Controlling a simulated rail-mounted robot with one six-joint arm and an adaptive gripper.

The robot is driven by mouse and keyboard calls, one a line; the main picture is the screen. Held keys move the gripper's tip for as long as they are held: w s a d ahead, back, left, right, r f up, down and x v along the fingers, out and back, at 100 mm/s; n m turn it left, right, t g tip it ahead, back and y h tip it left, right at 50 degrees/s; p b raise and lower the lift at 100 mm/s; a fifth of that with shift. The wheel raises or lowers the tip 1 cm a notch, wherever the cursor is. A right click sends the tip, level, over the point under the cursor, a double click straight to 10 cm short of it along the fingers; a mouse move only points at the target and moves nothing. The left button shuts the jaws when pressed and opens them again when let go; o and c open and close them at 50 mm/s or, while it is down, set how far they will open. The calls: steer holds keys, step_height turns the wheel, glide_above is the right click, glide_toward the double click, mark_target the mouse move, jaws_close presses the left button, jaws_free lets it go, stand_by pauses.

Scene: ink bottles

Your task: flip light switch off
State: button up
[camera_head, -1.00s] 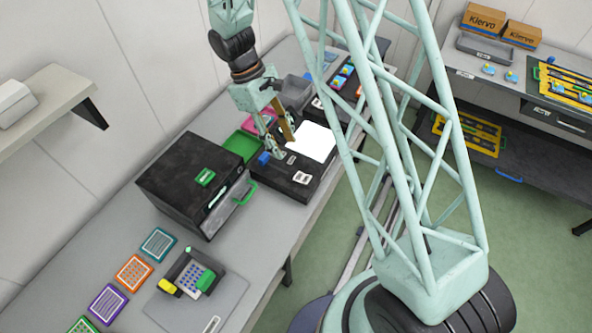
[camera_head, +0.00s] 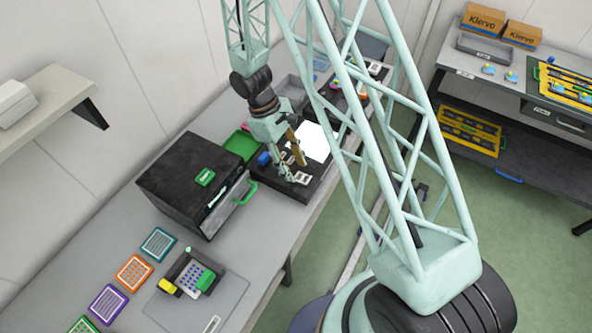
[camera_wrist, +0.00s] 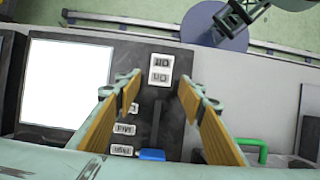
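A black box (camera_head: 288,192) with a lit white panel (camera_head: 314,142) stands on the bench. The panel also shows lit at the left of the wrist view (camera_wrist: 68,85). A white switch plate (camera_wrist: 160,70) with two dark rocker-like parts sits on the box beside the panel; it also shows in the head view (camera_head: 302,178). My gripper (camera_wrist: 158,92) points down over the box, its tan-padded fingers apart and empty, with the plate just beyond and between the tips. In the head view, the fingertips (camera_head: 294,172) are close to the plate; I cannot tell whether they touch.
Smaller white switch-like parts (camera_wrist: 123,129) and a blue block (camera_wrist: 151,155) lie between my fingers in the wrist view. A black cabinet (camera_head: 180,180) with a green handle (camera_head: 247,192) stands close by. A green tray (camera_head: 240,144) and grey bin (camera_head: 290,88) are behind.

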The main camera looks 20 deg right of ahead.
steer(key=shift+x, duration=0.95)
steer(key=c, duration=0.8)
